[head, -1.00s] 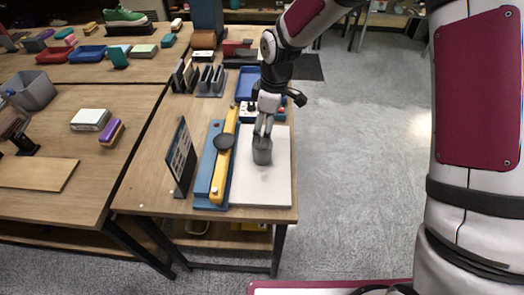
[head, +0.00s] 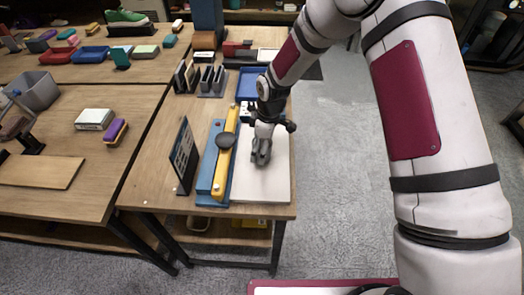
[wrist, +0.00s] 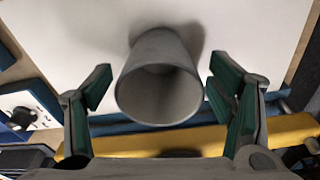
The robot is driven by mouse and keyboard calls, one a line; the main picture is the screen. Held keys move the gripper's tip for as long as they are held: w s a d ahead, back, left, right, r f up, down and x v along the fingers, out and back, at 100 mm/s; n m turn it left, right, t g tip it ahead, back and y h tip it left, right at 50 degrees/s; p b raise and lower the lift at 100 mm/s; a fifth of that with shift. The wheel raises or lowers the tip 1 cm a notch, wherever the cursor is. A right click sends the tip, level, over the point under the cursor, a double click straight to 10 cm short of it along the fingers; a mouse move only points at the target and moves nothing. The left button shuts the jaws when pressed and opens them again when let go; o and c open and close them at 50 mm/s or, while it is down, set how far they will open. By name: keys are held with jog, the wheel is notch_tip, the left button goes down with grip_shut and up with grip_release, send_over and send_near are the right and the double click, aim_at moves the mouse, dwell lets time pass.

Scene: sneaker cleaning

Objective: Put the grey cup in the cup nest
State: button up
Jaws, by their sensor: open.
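The grey cup (wrist: 160,85) stands on the white board (wrist: 265,25), its open mouth facing the wrist camera. My gripper (wrist: 160,68) is open, with one green-padded finger on each side of the cup and a visible gap to both walls. In the head view my gripper (head: 262,153) is low over the white board and mostly hides the cup. A dark round piece (head: 226,141) sits on the yellow bar (head: 219,172), left of the gripper. I cannot tell whether it is the cup nest.
The blue base (head: 206,170) under the yellow bar and a dark upright panel (head: 184,155) stand left of the board. A blue tray (head: 247,84) lies behind the gripper. The front half of the white board (head: 262,188) is clear.

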jog(key=shift+c, duration=0.3)
jog(key=c, duration=1.1)
jog(key=shift+r, duration=0.1)
